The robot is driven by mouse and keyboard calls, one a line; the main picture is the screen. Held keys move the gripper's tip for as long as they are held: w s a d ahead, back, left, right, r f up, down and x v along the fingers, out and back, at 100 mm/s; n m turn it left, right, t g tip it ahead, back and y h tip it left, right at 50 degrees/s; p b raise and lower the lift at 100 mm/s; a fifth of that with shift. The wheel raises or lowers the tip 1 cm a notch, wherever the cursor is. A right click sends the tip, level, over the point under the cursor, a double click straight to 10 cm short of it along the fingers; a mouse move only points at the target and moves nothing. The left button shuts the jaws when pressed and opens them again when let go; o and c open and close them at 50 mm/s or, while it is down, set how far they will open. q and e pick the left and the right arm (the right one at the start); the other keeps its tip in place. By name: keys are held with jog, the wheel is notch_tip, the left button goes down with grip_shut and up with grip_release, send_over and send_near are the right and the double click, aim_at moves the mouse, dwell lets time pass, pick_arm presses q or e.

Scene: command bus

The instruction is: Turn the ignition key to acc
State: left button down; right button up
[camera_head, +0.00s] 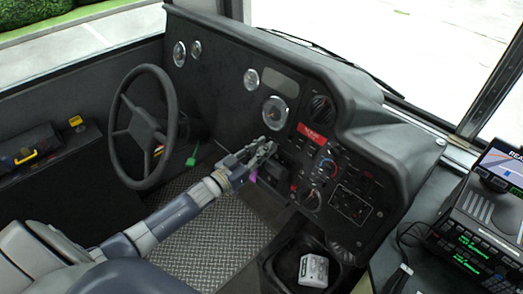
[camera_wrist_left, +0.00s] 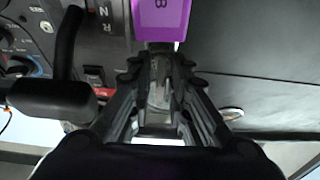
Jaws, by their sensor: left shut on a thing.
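My left gripper (camera_head: 266,150) reaches to the dashboard, right of the steering wheel and below the large gauge. In the left wrist view its fingertips (camera_wrist_left: 160,62) are close together around a small grey part. A purple tag or key head (camera_wrist_left: 160,18) with a dark letter sits right at the fingertips. It also shows as a small purple patch below the gripper in the head view (camera_head: 253,176). The lock, its acc mark and the key's angle are hidden by the fingers. My right gripper is not in view.
The steering wheel (camera_head: 143,127) is left of my arm, with a green tag (camera_head: 192,158) near its column. A gear selector panel (camera_wrist_left: 103,15) and a black lever (camera_wrist_left: 68,45) are close to the left gripper. A radio (camera_head: 480,240) stands at the right.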

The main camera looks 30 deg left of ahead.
pick_arm(q)
jog(key=shift+m, duration=0.3)
jog(key=c, duration=1.8)
grip_release()
jog(key=shift+s, duration=0.1)
jog(key=v, duration=1.1)
jog(key=shift+s+a, duration=0.3)
jog(key=shift+s, duration=0.05)
jog(key=shift+f, duration=0.1)
